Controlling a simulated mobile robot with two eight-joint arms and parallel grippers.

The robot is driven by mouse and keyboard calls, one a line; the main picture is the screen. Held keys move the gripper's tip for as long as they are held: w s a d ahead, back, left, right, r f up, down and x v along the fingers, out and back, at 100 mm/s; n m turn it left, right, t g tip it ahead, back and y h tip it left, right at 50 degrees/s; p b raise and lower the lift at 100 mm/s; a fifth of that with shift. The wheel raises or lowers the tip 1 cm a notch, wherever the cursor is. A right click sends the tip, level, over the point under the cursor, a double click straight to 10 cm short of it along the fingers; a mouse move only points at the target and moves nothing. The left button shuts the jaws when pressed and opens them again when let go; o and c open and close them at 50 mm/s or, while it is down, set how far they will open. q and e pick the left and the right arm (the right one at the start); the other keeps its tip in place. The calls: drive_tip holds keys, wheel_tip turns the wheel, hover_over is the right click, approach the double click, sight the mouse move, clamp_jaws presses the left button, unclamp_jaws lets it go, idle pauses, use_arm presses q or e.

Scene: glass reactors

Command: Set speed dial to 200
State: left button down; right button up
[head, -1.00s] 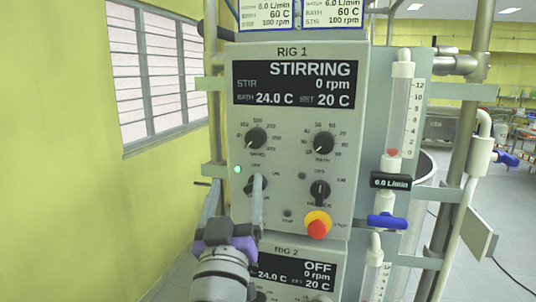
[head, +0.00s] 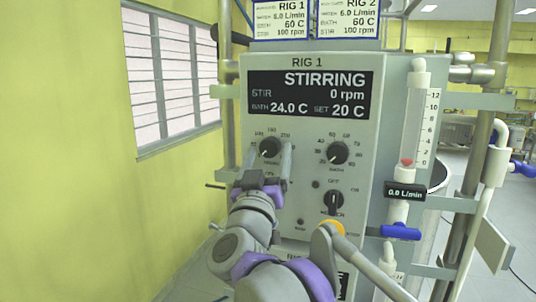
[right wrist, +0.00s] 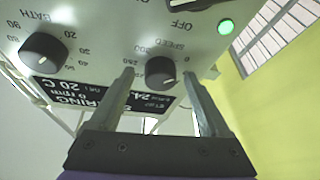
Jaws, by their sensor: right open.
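The speed dial (head: 270,147) is a round black knob at the upper left of the RIG 1 panel (head: 310,130). Its white mark points to the lower left, at the low end of the scale. The display (head: 308,94) reads STIRRING, 0 rpm. My right gripper (head: 269,160) is open in front of the dial, one finger on each side. In the right wrist view the dial (right wrist: 160,72) sits between the spread fingers, with a gap at each side; contact is not visible. My left gripper is not in view.
The bath dial (head: 337,152) is just right of the speed dial. A black switch (head: 333,202) and a yellow-ringed button (head: 332,228), partly hidden by an arm, are below it. A flowmeter with a blue valve (head: 402,232) stands at right. A green lamp (right wrist: 225,27) is lit.

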drive_tip(key=shift+c, duration=0.2)
clamp_jaws()
idle(0.4)
